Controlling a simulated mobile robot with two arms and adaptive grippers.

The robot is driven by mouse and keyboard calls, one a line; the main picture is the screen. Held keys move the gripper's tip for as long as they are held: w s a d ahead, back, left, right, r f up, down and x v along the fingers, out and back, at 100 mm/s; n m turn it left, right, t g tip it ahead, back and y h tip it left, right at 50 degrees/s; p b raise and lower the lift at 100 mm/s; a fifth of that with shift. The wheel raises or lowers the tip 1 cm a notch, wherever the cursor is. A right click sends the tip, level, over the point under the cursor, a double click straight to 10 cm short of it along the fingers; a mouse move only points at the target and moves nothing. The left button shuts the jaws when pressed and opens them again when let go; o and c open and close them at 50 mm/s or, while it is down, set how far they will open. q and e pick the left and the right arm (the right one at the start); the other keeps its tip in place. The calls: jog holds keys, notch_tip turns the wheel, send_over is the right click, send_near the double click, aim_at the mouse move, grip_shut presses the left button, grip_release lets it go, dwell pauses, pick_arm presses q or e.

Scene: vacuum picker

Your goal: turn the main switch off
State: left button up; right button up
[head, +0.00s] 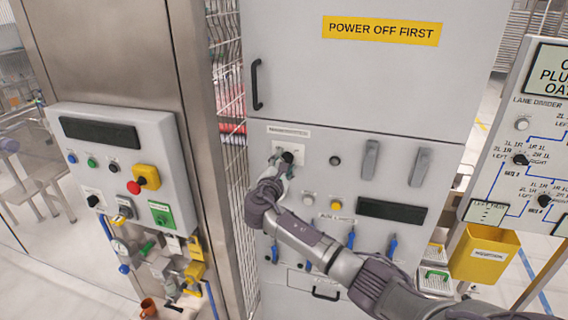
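A black rotary switch knob (288,157) on a light plate sits at the upper left of the grey cabinet's control panel, under a small label too blurred to read. I take it to be the main switch; its position cannot be read. My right gripper (282,168) is right at this knob, its fingertips at the knob's lower side and partly covering the plate. Whether the fingers are closed on the knob or just around it cannot be told. My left gripper is not in view.
The cabinet (375,80) carries a yellow "POWER OFF FIRST" sign (381,30) and a black door handle (257,84). Two grey levers (371,160) and a dark display (391,211) are right of the knob. A control box (115,150) with a red emergency button (134,187) stands left.

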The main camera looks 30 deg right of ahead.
jog(key=shift+o, duration=0.8)
jog(key=shift+r, duration=0.1)
jog(key=v, duration=1.2)
